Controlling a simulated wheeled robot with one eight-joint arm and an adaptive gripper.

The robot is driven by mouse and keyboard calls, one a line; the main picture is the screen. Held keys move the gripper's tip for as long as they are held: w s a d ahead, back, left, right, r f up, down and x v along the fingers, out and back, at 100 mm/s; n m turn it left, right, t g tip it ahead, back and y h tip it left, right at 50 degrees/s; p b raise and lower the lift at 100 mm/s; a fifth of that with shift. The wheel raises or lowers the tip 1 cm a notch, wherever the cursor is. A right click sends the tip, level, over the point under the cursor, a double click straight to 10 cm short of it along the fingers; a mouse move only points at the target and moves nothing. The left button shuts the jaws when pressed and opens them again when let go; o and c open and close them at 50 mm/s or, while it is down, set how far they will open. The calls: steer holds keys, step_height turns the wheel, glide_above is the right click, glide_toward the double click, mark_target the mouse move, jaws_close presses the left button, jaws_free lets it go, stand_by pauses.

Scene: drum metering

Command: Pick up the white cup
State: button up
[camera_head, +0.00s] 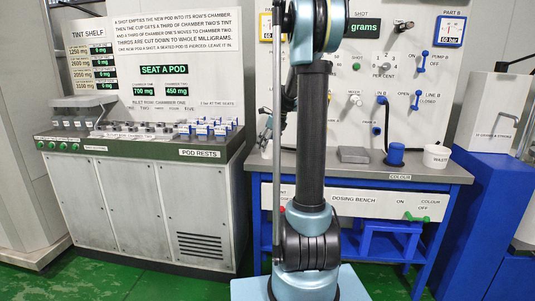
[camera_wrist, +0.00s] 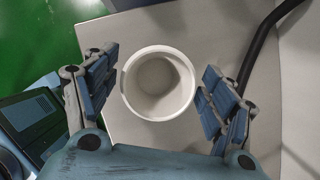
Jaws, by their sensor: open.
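The white cup (camera_wrist: 187,98) is in the wrist view. It stands upright on a pale surface (camera_wrist: 120,124), seen from above into its open mouth, and its inside looks empty. My gripper (camera_wrist: 158,76) is open around it, with one blue-grey finger on the left and one on the right. The right finger is close beside the rim, and I cannot tell whether it touches.
In the wrist view a dark curved tube (camera_wrist: 262,45) runs close to the right of the cup, and green floor shows at the upper left. In the head view, a blue cylinder (camera_head: 395,154) stands on the bench (camera_head: 345,172). Several pods (camera_head: 210,130) sit on the left cabinet.

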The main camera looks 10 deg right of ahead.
steer(key=shift+c, duration=0.2)
steer(key=c, duration=1.1)
steer(key=shift+r, duration=0.15)
